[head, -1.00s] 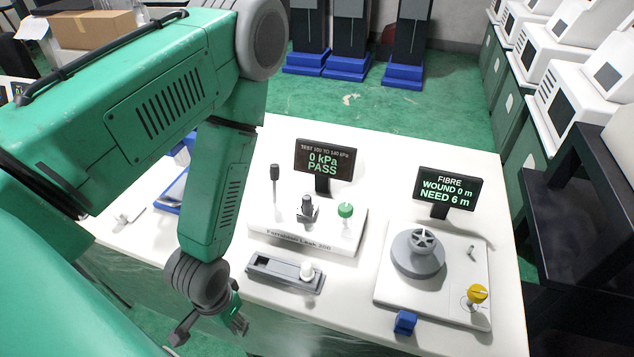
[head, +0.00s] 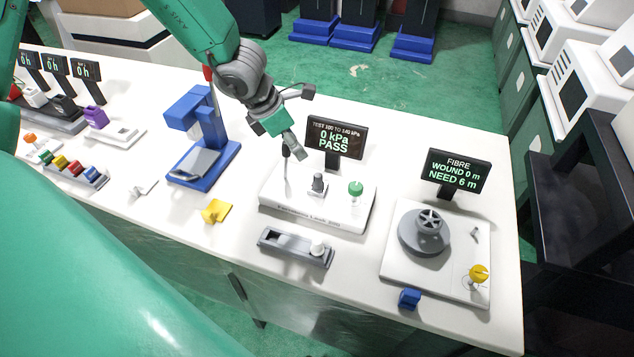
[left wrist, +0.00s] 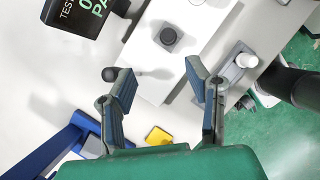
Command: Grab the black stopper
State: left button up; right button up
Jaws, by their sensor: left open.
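The white leak tester (head: 345,215) carries a short black stopper-like knob (head: 319,184) standing upright near its middle. In the left wrist view that black knob (left wrist: 168,36) is beyond the fingertips, roughly between their lines. A tall rod with a black top stands at the tester's left end; its black top (left wrist: 109,74) shows beside the left fingertip in the wrist view. In the head view my left gripper (head: 293,150) is above the tester's back left part, partly hiding the rod. The left gripper (left wrist: 160,78) is open with nothing visibly held. My right gripper is not in view.
The tester's display (head: 336,137) stands close to the gripper's right. A green knob (head: 355,188) is on the tester. A grey tray (head: 285,245) with a white knob lies in front. A blue stand (head: 225,160) and yellow piece (head: 216,211) are left; the fibre winder (head: 400,265) is right.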

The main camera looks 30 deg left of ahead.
pick_arm(q)
jog(key=b, duration=0.3)
send_over(319, 175)
jog(key=s+a, duration=0.2)
jog(key=a, duration=0.1)
notch_tip(319, 175, down, 6)
jog(key=shift+w+d+f+b, duration=0.2)
jog(key=shift+w+d, duration=0.05)
jog(key=shift+d, duration=0.35)
jog(key=shift+w+d+f+b, duration=0.2)
jog(key=shift+w+d, duration=0.05)
jog(key=shift+d, duration=0.3)
jog(key=shift+d+f+b, duration=0.2)
jog(key=shift+f+b, duration=0.15)
jog(key=shift+f, duration=0.2)
jog(key=shift+d+f+b, duration=0.2)
jog(key=shift+f+b, duration=0.15)
jog(key=shift+f, duration=0.15)
jog(key=f, duration=0.1)
jog(key=w+a+f+b, duration=0.1)
jog(key=f, duration=0.1)
jog(key=shift+w+a, duration=0.1)
jog(key=shift+a, duration=0.15)
jog(key=shift+d, duration=0.2)
jog(key=shift+d+r, duration=0.15)
jog(key=shift+d, duration=0.15)
jog(key=c, duration=0.7)
jog(key=shift+d, duration=0.3)
jog(key=c, duration=0.3)
jog(key=shift+d, duration=0.15)
